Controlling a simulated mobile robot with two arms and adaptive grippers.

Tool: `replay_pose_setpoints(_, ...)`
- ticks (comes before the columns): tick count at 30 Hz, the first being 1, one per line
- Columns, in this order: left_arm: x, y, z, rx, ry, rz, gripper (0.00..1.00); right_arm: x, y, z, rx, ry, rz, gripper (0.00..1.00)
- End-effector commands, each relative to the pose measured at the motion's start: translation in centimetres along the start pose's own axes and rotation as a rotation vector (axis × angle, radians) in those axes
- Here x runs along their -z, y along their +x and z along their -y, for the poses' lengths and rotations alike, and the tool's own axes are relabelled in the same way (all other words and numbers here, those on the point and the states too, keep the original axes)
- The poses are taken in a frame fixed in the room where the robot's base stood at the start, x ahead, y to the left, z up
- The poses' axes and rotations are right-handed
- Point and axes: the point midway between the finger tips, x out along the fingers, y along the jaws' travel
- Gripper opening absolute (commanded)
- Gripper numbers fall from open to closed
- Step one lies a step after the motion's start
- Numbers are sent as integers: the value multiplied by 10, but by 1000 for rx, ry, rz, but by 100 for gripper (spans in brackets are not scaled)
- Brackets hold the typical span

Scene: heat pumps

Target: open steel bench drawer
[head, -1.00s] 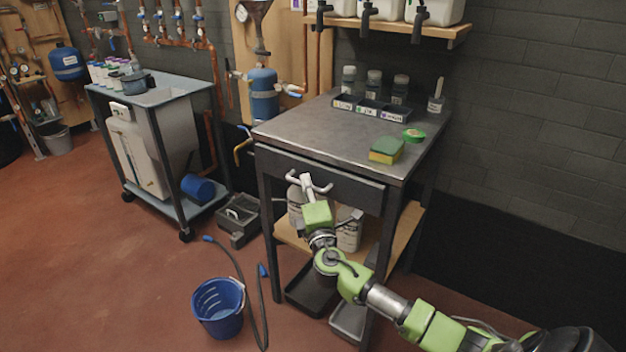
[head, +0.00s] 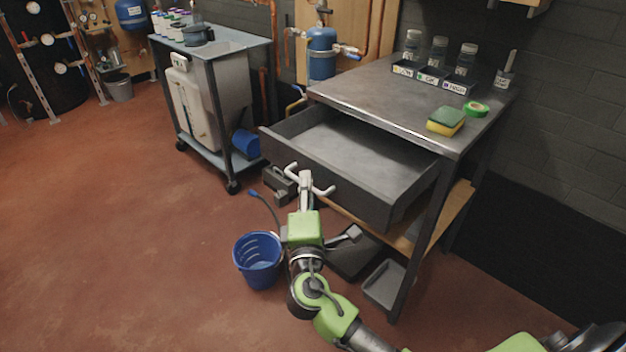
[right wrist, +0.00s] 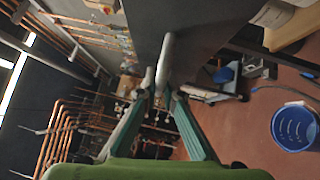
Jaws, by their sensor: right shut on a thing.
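The steel bench (head: 375,88) stands at the right in the head view. Its dark drawer (head: 345,175) is pulled well out, and its inside looks empty. My right gripper (head: 306,182) is shut on the pale bar handle (head: 322,190) at the drawer front. In the right wrist view the fingers (right wrist: 160,88) close around the handle bar (right wrist: 165,60), with the grey drawer front (right wrist: 190,25) beyond. My left gripper is not in view.
A blue bucket (head: 258,262) stands on the floor left of my right arm. A wheeled cart (head: 215,50) is behind at the left. A sponge (head: 446,121), green tape (head: 476,109) and a rack of jars (head: 432,80) are on the bench top. The floor at left is clear.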

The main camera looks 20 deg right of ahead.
Motion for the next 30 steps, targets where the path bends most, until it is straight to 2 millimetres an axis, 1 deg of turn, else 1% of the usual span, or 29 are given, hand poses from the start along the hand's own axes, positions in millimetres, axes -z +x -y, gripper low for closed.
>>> replay_pose_setpoints(8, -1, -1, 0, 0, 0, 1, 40, 0, 0, 1, 2, -1, 0, 0)
replay_pose_setpoints(9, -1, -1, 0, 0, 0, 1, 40, 0, 0, 1, 2, -1, 0, 15)
replay_pose_setpoints(20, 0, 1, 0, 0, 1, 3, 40, 0, -2, 1, 2, 0, -1, 15)
replay_pose_setpoints(23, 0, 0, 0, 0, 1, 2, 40, 0, -10, 2, 4, 1, -2, 15)
replay_pose_setpoints(26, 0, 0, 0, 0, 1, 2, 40, 0, -27, 2, 5, 2, -2, 15)
replay_pose_setpoints(30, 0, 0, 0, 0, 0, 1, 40, 0, -59, 3, 7, 0, -2, 15)
